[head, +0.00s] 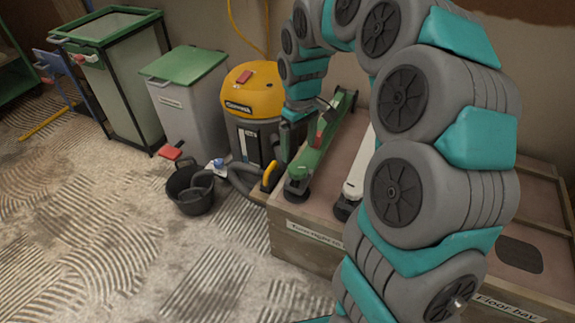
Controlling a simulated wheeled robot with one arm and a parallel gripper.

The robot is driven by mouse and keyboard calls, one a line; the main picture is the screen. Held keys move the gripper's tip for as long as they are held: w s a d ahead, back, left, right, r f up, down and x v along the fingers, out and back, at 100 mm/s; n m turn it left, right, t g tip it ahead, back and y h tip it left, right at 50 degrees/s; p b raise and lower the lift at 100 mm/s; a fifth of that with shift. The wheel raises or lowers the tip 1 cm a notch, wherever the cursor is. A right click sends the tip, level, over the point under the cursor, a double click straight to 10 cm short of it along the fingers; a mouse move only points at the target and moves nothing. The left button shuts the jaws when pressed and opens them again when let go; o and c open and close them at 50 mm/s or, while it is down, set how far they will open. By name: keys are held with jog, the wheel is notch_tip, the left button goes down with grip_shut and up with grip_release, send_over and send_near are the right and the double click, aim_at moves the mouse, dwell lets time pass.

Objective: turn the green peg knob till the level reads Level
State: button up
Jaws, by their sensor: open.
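A long green tool (313,163) lies on the wooden crate top, running away from me, with a small red part near its middle. I take it to be the green level, but its knob and any reading are too small or hidden to tell. My gripper (291,138) hangs from the arm's far end, just left of the green tool and in front of the yellow vacuum. It is open, and nothing shows between its fingers. I cannot tell whether it touches the tool.
A white tool (354,180) lies right of the green one, partly behind my arm. A yellow vacuum (253,97), black bucket (190,190) and grey bin (184,100) stand left. The ridged floor at lower left is clear.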

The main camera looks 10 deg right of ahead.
aim_at(298, 167)
jog(key=shift+w+f, duration=0.15)
jog(key=shift+f, duration=3.8)
jog(key=c, duration=1.4)
